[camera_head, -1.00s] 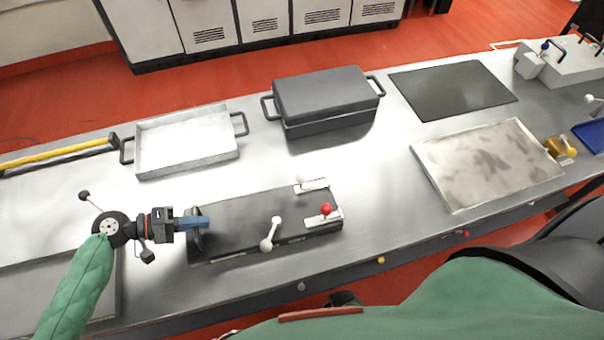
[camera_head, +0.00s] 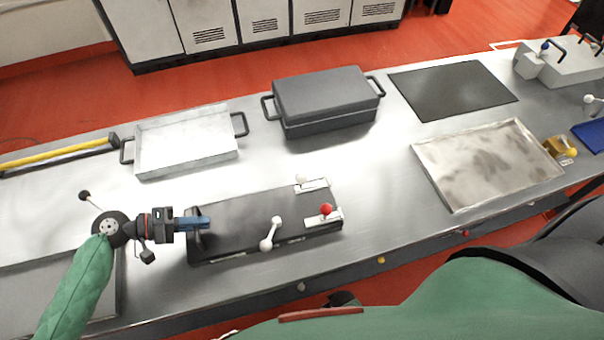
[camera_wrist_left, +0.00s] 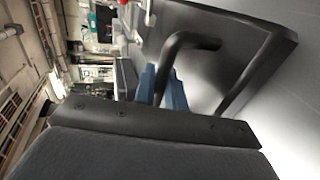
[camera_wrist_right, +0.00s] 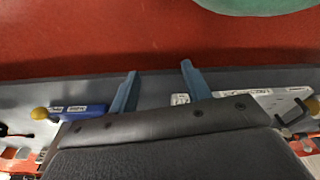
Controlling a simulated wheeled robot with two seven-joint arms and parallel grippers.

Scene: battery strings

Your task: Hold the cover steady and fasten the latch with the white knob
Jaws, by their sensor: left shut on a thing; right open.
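The cover (camera_head: 245,215) is a dark, long lid lying flat on its case on the metal bench. Along its near edge is a latch with a white knob (camera_head: 276,220), its lever slanting. Another pale knob (camera_head: 301,179) is on a plate at the far right corner, and a red knob (camera_head: 326,209) is at the right end. My left gripper (camera_head: 203,222) is shut on the cover's left end handle, whose dark bar (camera_wrist_left: 190,42) shows between the blue fingers in the left wrist view. My right gripper (camera_wrist_right: 158,72) is open and empty, away from the cover; it is outside the head view.
A pale tray (camera_head: 187,143), a closed dark box (camera_head: 322,98) and a dark flat plate (camera_head: 452,88) stand behind. A stained tray (camera_head: 485,168) is to the right. Bare bench lies between the cover and that tray. A blue piece (camera_wrist_right: 85,112) shows below my right gripper.

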